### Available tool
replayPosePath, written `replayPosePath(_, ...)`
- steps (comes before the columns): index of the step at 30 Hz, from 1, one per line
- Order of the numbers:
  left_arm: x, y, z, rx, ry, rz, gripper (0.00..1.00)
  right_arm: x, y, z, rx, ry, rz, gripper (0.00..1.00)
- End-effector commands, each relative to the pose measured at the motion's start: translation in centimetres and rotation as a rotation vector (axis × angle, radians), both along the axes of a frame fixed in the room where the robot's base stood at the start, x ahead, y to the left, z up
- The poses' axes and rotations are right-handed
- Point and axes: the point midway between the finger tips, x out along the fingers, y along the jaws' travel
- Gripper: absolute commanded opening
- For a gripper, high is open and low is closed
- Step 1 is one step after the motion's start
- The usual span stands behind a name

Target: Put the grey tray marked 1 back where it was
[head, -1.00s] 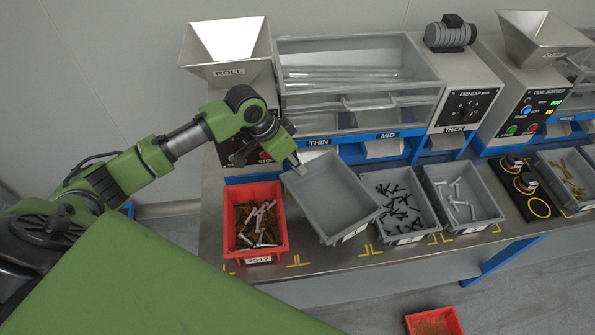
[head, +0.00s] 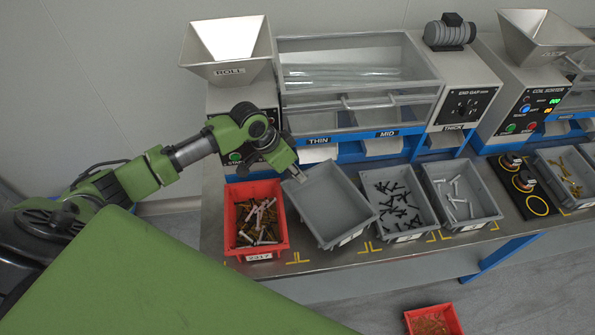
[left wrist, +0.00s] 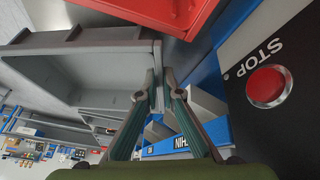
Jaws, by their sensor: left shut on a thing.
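The empty grey tray (head: 335,205) is between the red bin and the grey tray of black screws in the head view. It is slightly askew to its neighbours. A label shows on its front but is too small to read. My left gripper (head: 299,177) is shut on the tray's back left rim. In the left wrist view the fingers (left wrist: 158,92) pinch the edge of the grey tray (left wrist: 85,62). I cannot tell whether the tray's bottom touches the bench. My right gripper is not in view.
A red bin (head: 285,215) of mixed parts is close on the left. A grey tray with black screws (head: 405,238) is close on the right, then one with silver pieces (head: 470,225). Yellow corner marks (head: 298,259) line the bench front. The sorter's chutes (head: 318,154) stand behind.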

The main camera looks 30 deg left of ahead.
Motion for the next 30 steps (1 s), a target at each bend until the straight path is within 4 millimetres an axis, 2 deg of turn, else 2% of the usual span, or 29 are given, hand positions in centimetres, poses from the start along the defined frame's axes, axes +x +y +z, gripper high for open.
replayPosePath(1,0.0,0.0,0.0,0.0,0.0,0.0,0.14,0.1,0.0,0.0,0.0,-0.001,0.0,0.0)
replayPosePath(2,0.0,0.0,0.0,0.0,0.0,0.0,0.22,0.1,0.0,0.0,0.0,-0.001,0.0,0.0)
replayPosePath(3,0.0,0.0,0.0,0.0,0.0,0.0,0.23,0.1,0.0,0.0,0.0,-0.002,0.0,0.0)
replayPosePath(14,0.0,0.0,0.4,0.0,-0.001,-0.001,0.23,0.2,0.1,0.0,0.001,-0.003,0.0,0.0)
replayPosePath(20,-0.5,0.7,2.9,0.003,-0.002,-0.001,0.23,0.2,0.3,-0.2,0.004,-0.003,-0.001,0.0)
replayPosePath(30,-2.6,2.9,9.6,0.003,-0.003,-0.001,0.23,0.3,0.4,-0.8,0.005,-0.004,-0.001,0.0)
